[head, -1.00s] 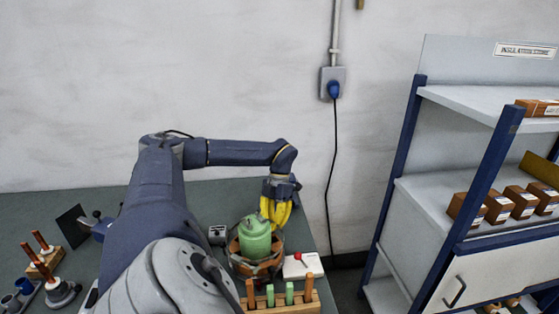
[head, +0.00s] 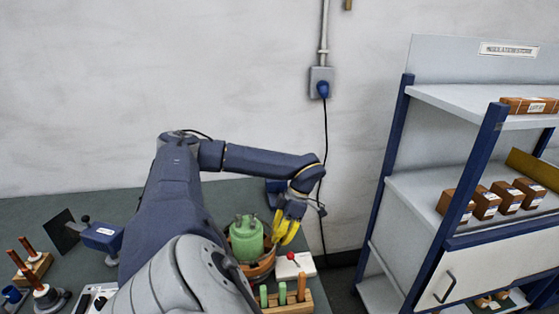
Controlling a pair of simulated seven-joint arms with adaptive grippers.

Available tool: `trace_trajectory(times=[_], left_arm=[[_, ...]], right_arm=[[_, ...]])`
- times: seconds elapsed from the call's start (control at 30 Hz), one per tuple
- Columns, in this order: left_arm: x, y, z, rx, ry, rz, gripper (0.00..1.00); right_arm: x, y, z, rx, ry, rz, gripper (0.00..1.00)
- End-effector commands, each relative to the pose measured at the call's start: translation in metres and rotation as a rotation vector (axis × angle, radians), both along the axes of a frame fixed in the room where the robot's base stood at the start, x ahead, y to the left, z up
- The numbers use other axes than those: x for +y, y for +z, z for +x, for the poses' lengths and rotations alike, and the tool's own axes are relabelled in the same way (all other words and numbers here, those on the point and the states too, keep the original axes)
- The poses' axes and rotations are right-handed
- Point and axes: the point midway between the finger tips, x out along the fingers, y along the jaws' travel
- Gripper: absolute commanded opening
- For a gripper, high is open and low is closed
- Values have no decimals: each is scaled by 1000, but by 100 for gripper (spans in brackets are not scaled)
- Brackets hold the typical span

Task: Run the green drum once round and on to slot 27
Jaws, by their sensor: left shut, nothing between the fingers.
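The green drum (head: 246,240) stands upright in a round copper-brown holder (head: 263,270) on the bench. Small knobs stick up from its top. My left gripper (head: 284,240) has yellow fingers pointing down at the right side of the drum, close to its wall. The fingers are shut with nothing between them; whether they touch the drum I cannot tell. My left arm hides the lower left of the holder. No slot numbers can be read. My right gripper is not in view.
A white box with a red knob (head: 294,265) sits right of the holder. A wooden rack (head: 298,305) with green and copper rods stands in front. A blue vise-like tool (head: 102,236) and a rod stand (head: 32,268) are at left. A blue-framed shelf (head: 440,190) stands at right.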

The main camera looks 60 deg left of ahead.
Motion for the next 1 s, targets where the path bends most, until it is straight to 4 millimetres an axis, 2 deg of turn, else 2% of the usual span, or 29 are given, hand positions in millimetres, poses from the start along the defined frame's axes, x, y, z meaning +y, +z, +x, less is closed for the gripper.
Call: trace_trajectory(times=[0.63, 0.9, 1.0], left_arm=[[-4, 1, 0, -7, -40, -1, 0], [-4, 1, -1, -2, -40, -1, 32], [-4, 0, -1, -2, -39, 0, 41]], right_arm=[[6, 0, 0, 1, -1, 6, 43], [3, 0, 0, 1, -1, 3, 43], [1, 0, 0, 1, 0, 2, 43]])
